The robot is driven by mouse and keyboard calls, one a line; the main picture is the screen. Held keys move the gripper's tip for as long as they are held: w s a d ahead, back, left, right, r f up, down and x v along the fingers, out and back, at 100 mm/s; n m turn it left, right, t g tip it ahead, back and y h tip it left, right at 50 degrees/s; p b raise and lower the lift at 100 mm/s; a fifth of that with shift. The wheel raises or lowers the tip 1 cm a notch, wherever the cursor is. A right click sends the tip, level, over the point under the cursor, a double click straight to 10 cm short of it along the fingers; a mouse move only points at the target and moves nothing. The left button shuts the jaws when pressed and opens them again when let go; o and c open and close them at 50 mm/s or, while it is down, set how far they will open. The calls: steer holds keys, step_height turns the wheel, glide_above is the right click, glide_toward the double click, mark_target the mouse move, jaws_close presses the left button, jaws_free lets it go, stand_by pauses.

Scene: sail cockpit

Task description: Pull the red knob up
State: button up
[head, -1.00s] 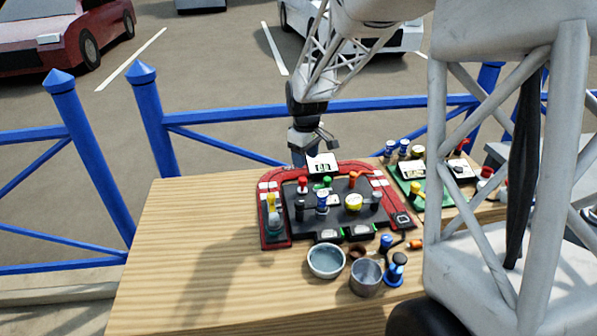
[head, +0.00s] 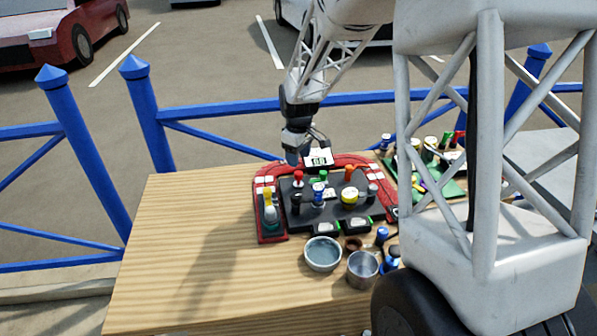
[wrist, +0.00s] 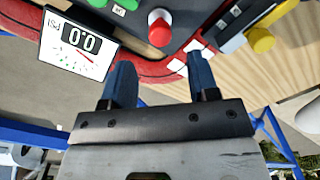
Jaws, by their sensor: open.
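The red knob (head: 298,176) stands upright at the back left of the dark panel with a red border (head: 269,238). In the wrist view the red knob (wrist: 159,29) shows its round top, ahead of the gap between the fingers. My gripper (head: 305,160) is over the panel's back edge, just behind the knob. In the wrist view my gripper (wrist: 160,80) has its two blue-grey fingers spread apart with nothing between them. The fingers do not touch the knob.
A small display (head: 318,157) stands at the panel's back edge near my gripper. Green (head: 321,175), orange (head: 350,173) and yellow (head: 269,198) controls surround the knob. A bowl (head: 322,254) and a metal cup (head: 362,268) stand in front. The table's left side is clear.

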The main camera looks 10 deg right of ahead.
mark_target(299, 172)
steer(key=shift+f, duration=3.05)
